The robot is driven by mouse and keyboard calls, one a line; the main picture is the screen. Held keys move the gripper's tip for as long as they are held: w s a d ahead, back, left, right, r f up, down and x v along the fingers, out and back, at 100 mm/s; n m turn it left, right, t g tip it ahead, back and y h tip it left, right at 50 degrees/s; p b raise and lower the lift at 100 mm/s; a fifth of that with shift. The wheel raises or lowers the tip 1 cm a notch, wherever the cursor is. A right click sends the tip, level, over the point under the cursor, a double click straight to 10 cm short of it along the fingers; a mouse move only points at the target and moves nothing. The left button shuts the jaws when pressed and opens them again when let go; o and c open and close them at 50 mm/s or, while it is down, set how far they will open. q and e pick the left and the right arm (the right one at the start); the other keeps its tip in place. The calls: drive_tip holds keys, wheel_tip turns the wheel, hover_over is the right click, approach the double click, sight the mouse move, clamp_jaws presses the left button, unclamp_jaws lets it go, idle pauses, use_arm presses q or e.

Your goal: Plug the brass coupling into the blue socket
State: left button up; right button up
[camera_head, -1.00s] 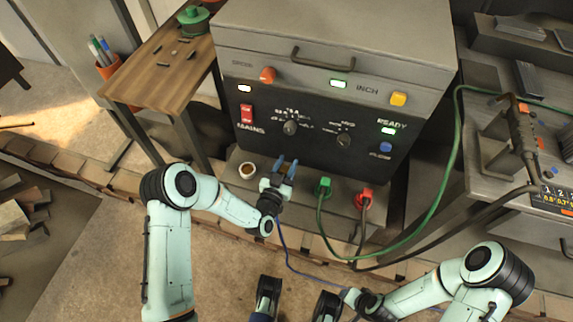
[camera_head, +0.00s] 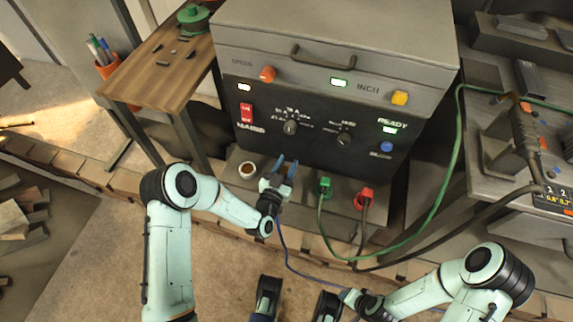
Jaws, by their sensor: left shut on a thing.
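A thin blue cable (camera_head: 286,250) runs down from this gripper toward the right arm. I cannot pick out the blue socket; the gripper covers part of the ledge left of the green plug (camera_head: 324,187). Whether the coupling touches a socket cannot be told. My right gripper (camera_head: 346,296) is low in the view, near the cable, its fingers too small to read.
A red plug (camera_head: 365,197) with a dark cable sits right of the green plug. A green cable (camera_head: 440,195) loops up to the right bench. A wooden table (camera_head: 165,65) stands at left.

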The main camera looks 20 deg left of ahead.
use_arm(q)
drive_tip(key=shift+f, duration=0.4)
drive_tip(key=o, duration=0.9)
drive_tip(key=shift+c, duration=0.2)
drive_tip(key=shift+s+a+p, duration=0.15)
drive_tip(key=shift+s, duration=1.15)
drive_tip(key=shift+s+a+p, duration=0.1)
drive_tip(key=shift+s+p, duration=0.05)
drive_tip(key=shift+s, duration=1.15)
drive_tip(key=shift+s+a, duration=0.2)
drive_tip(key=shift+s, duration=1.25)
drive_tip(key=shift+s+a, duration=0.15)
drive_tip(key=shift+s, duration=1.3)
